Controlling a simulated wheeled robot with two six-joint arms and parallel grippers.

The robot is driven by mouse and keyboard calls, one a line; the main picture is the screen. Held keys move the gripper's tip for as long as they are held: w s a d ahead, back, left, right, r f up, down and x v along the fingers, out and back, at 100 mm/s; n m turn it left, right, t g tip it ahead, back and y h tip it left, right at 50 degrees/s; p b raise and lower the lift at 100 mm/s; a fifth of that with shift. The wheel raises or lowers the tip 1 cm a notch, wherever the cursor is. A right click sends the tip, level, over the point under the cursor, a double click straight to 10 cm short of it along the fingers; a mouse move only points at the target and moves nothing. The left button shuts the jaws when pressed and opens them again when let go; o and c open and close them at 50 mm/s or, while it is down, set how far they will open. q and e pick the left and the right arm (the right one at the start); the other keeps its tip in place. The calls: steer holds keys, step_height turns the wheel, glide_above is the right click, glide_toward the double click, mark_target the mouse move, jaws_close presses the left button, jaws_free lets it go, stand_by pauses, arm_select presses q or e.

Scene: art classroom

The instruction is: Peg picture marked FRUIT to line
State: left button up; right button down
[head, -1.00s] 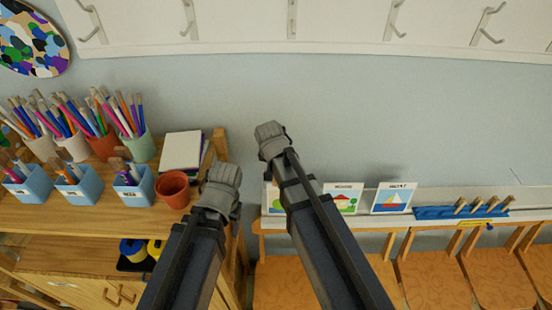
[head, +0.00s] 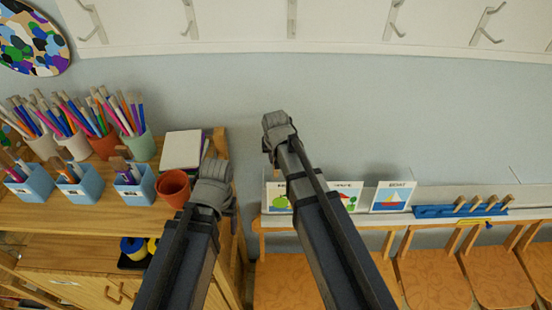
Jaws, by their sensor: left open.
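Several small picture cards stand on the white ledge against the wall. The card marked BOAT (head: 392,198) shows a red and blue boat. A card with a house (head: 350,196) is partly covered by my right arm. The leftmost card (head: 274,199) is also partly covered, and its title is not readable, so I cannot tell whether it is FRUIT. Wooden pegs (head: 485,203) stand in a blue holder (head: 432,211) to the right. My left gripper (head: 215,170) is open beside the terracotta pot, apart from the cards. My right gripper (head: 275,120) is raised before the wall; its jaws are unclear. No line is identifiable.
A wooden shelf (head: 85,213) at left holds brush pots, blue boxes (head: 133,187), a terracotta pot (head: 172,188) and a paper stack (head: 182,150). A white rail with hooks (head: 340,25) runs above. Orange chairs (head: 430,280) stand below the ledge. The wall space between is clear.

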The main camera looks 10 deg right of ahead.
mark_target(276, 176)
steer(key=shift+f, duration=0.2)
steer(key=shift+b+x, duration=1.95)
steer(key=shift+b, duration=0.05)
steer(key=shift+s+a+f+b, duration=0.1)
steer(key=shift+s+f+b, duration=0.1)
steer(key=shift+f+b, duration=0.7)
steer(key=shift+s+f+b, duration=0.15)
steer(key=shift+f+b, duration=0.75)
steer(key=shift+f, duration=0.05)
steer(key=shift+s+a+f+b, duration=0.1)
steer(key=shift+s+f+b, duration=0.1)
steer(key=shift+f+b, duration=0.7)
steer(key=c, duration=0.7)
jaws_free()
steer(key=shift+o, duration=0.4)
steer(key=shift+o, duration=0.9)
